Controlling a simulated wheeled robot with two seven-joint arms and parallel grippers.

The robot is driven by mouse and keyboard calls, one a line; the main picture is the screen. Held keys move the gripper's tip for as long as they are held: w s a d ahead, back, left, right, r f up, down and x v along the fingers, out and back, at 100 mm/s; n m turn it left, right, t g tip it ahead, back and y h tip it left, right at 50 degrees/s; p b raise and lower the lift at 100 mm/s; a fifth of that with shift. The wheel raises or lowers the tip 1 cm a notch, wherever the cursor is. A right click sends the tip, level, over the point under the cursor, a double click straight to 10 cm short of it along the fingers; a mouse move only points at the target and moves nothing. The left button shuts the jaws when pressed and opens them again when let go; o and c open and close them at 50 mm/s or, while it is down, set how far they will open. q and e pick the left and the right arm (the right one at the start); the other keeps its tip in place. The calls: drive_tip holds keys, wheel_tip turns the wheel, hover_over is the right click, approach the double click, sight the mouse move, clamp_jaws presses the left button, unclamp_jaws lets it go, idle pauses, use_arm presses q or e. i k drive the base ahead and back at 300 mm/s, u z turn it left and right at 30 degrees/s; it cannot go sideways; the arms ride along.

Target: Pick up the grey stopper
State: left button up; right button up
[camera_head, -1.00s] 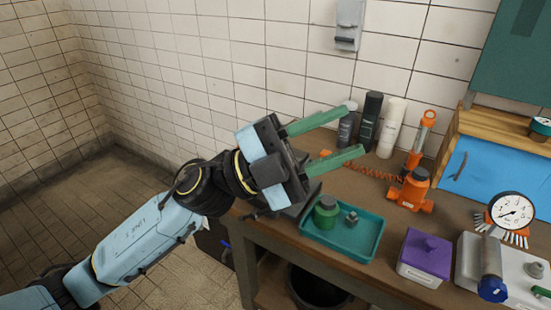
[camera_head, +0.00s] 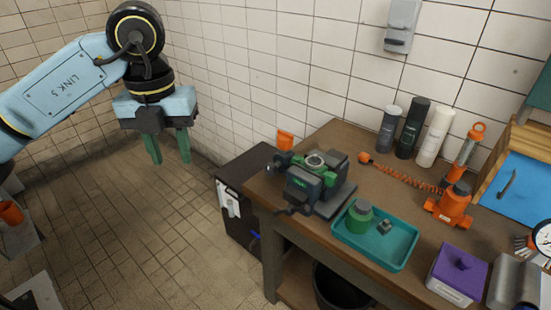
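A small grey piece (camera_head: 385,227), which looks like the grey stopper, sits in the teal tray (camera_head: 398,258) on the bench. It is just right of a green jar (camera_head: 360,216); it is too small to see its exact shape. My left gripper (camera_head: 168,150) hangs at the upper left with its two green fingers pointing down and apart. It is open and empty, over the floor left of the bench and well away from the tray. My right gripper is not in view.
A green and dark vise-like device (camera_head: 314,180) stands left of the tray on the bench (camera_head: 290,225). Bottles (camera_head: 411,128) and an orange jack (camera_head: 450,205) stand behind and right. A purple box (camera_head: 457,275) is at the right front. A black cabinet (camera_head: 236,205) stands left.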

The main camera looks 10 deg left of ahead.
sight(315, 161)
drive_tip(key=u, duration=1.1)
drive_tip(key=i, duration=0.7)
drive_tip(key=z, duration=2.55)
